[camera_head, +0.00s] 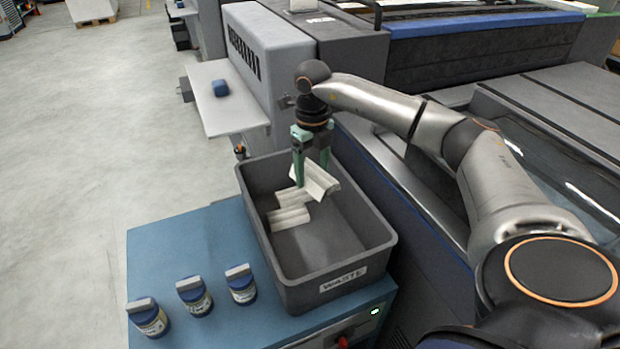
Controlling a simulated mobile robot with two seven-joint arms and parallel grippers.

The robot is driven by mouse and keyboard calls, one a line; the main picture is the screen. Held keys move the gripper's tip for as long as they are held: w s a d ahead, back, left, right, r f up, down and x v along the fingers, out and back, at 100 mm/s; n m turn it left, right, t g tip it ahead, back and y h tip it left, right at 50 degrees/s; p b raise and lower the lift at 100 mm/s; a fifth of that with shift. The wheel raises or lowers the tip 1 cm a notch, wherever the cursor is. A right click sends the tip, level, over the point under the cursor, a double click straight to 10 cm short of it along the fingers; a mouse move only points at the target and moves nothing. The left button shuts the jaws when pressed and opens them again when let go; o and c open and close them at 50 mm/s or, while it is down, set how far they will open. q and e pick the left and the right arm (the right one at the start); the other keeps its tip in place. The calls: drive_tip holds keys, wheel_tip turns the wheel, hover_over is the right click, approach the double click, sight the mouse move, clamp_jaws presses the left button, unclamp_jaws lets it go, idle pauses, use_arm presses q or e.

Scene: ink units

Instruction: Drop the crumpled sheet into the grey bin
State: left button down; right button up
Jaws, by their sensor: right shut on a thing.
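The grey bin (381,243), labelled WASTE, stands on a blue cabinet. My right gripper (299,180) points down over the far part of the bin. It is shut on the crumpled sheet (318,178), a creased off-white piece, which hangs inside or just above the bin's opening. Another off-white folded piece (289,217) shows lower in the bin, left of the gripper. I cannot tell whether it is part of the same sheet. The near part of the bin floor is bare. My left gripper is not in view.
Three blue-and-white jars, left (147,317), middle (194,296) and right (241,284), stand on the blue cabinet top (170,250) left of the bin. A grey machine (390,190) borders the bin on the right. A white shelf (225,105) juts out behind.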

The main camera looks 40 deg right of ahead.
drive_tip(key=o, duration=1.3)
drive_tip(key=shift+r, duration=0.1)
drive_tip(key=shift+r, duration=0.25)
wheel_tip(320, 180, up, 12)
drive_tip(key=shift+f+p, duration=0.1)
drive_tip(key=shift+p, duration=0.95)
